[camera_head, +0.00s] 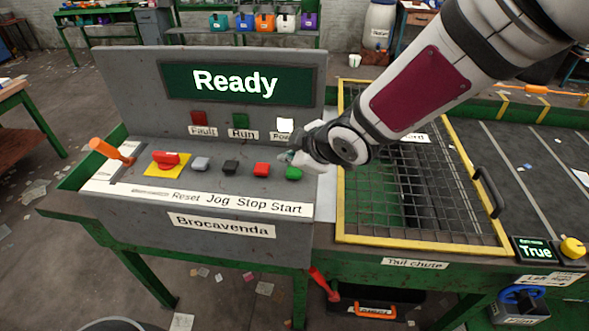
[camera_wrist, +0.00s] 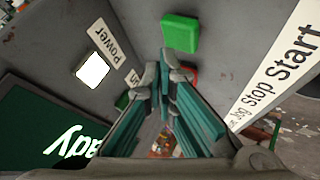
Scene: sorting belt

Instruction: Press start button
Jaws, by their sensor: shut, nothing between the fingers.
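The green start button (camera_head: 293,173) sits at the right end of the row on the grey control panel, above the label "Start". It also shows in the wrist view (camera_wrist: 181,33), ahead of the fingertips and apart from them in the picture. My gripper (camera_head: 286,157) is shut and empty, just above and left of the green button in the head view. Its teal-padded fingers show in the wrist view (camera_wrist: 170,72). Whether the fingertips touch the panel cannot be told. The display (camera_head: 236,82) reads "Ready".
The red stop button (camera_head: 261,169), black jog button (camera_head: 231,167) and grey reset button (camera_head: 200,163) stand to the left. A red knob on a yellow plate (camera_head: 152,171) and an orange lever (camera_head: 106,148) are farther left. A yellow-framed mesh guard (camera_head: 424,241) lies right of the panel.

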